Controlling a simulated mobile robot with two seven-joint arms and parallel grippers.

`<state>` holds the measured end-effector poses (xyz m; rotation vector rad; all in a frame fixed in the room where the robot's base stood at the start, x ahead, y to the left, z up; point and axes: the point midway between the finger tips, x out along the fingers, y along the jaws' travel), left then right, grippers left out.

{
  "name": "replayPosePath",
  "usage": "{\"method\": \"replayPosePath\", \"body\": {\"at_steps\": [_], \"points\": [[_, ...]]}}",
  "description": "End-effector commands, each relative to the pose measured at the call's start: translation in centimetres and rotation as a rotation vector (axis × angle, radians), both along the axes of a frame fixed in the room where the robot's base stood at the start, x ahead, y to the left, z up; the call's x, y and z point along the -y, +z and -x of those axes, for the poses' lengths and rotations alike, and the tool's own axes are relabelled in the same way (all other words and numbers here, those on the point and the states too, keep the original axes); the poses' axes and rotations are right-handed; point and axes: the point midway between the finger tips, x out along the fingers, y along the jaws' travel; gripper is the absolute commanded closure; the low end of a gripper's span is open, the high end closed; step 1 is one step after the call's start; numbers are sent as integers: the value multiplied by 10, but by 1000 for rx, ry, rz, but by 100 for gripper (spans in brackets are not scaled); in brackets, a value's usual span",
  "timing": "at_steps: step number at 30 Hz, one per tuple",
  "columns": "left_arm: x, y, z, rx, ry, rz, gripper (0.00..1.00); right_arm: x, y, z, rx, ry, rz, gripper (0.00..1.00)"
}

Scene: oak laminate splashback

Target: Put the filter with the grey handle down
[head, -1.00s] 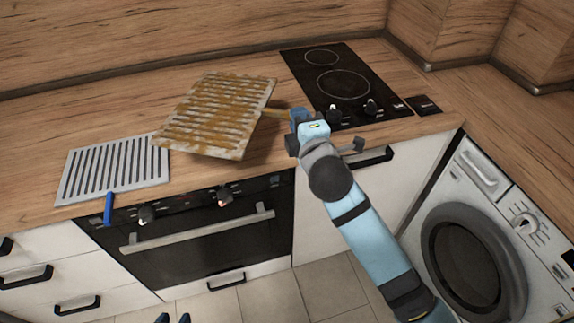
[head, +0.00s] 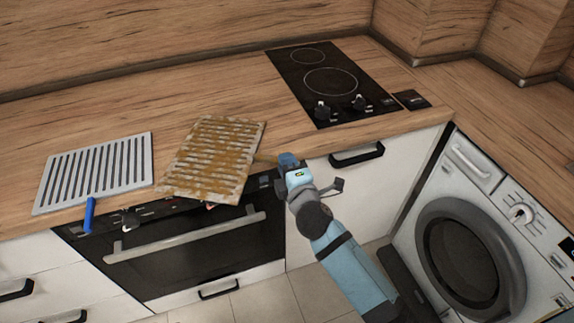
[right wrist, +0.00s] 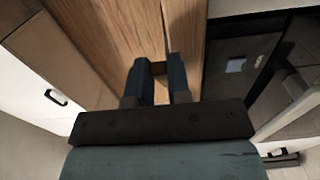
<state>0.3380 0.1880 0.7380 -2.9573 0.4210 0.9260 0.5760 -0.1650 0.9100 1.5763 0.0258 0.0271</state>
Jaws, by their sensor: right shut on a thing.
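A filter caked with brown grime (head: 213,158) is at the front edge of the counter, its near end reaching out over the oven front. I cannot tell whether it touches the worktop. My right gripper (head: 284,161) is shut on its short handle (head: 265,160), at the filter's right side. The handle looks brownish here, and its grey is hard to make out. In the right wrist view my right gripper (right wrist: 158,72) has its two fingers around a small brown piece; the filter's plate is not clear there. My left gripper is out of view.
A clean slatted filter (head: 98,172) with a blue handle (head: 89,214) lies left on the wooden worktop (head: 190,95). A black hob (head: 331,84) is at the back right. The oven (head: 190,250) is below. The worktop behind the filters is clear.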

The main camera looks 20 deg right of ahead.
Motion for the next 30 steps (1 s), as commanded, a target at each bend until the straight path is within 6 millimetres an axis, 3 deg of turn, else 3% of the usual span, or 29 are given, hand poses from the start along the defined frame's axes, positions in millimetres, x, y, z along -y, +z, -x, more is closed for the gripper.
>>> {"method": "replayPosePath", "body": {"at_steps": [7, 8, 11, 21, 30], "points": [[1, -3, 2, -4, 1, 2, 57, 0, -3, 0, 1, 0, -1, 100], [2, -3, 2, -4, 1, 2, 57, 0, -3, 0, 0, 0, 1, 80], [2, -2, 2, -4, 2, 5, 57, 0, -2, 0, 0, 0, 1, 57], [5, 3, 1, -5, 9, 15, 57, 0, 5, 0, 1, 1, 1, 57], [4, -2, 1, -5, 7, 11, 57, 2, 0, 48, -2, 1, -1, 57]]}}
